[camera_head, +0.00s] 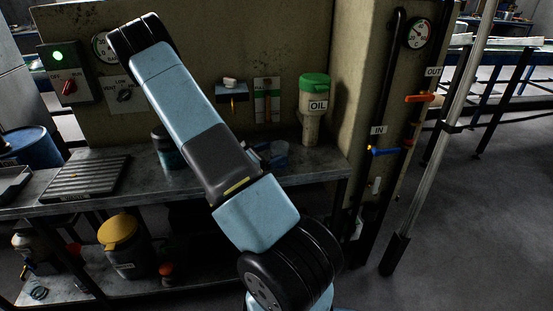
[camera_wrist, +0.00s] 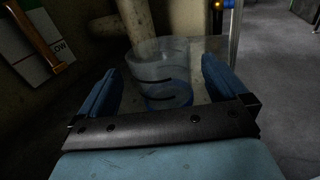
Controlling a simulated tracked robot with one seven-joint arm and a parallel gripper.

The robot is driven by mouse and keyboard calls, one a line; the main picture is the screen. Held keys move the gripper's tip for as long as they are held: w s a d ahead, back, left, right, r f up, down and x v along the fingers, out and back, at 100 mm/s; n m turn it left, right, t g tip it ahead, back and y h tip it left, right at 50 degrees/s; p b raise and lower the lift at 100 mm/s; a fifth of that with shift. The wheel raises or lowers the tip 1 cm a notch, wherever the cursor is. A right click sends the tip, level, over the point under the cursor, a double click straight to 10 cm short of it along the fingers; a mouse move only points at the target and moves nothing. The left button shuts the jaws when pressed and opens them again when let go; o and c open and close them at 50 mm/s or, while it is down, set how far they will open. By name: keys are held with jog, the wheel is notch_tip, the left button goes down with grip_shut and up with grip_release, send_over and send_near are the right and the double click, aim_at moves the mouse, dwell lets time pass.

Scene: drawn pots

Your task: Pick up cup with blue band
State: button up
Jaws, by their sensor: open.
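The cup with the blue band (camera_wrist: 158,58) is clear and see-through, with a blue ring low on it, in the middle of the wrist view. My gripper (camera_wrist: 160,74) is open, with one blue finger to each side of the cup in that view. The cup seems to stand upright just ahead of the fingers; whether it is fully between them I cannot tell. In the head view a bluish clear cup (camera_head: 278,152) shows on the bench just right of my arm, which hides most of my gripper there.
The oil bottle (camera_head: 313,115) with a green lid stands on the metal bench (camera_head: 110,195), right of the cup. A dark container (camera_head: 163,148) is partly behind my arm. A ribbed tray (camera_head: 88,178) lies at left. Pipes with valves (camera_head: 385,151) stand at right.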

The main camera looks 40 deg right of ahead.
jog(key=shift+s+d, duration=0.15)
jog(key=shift+d, duration=0.8)
jog(key=shift+s+d, duration=0.1)
jog(key=shift+d, duration=0.8)
jog(key=shift+c, duration=0.2)
jog(key=c, duration=1)
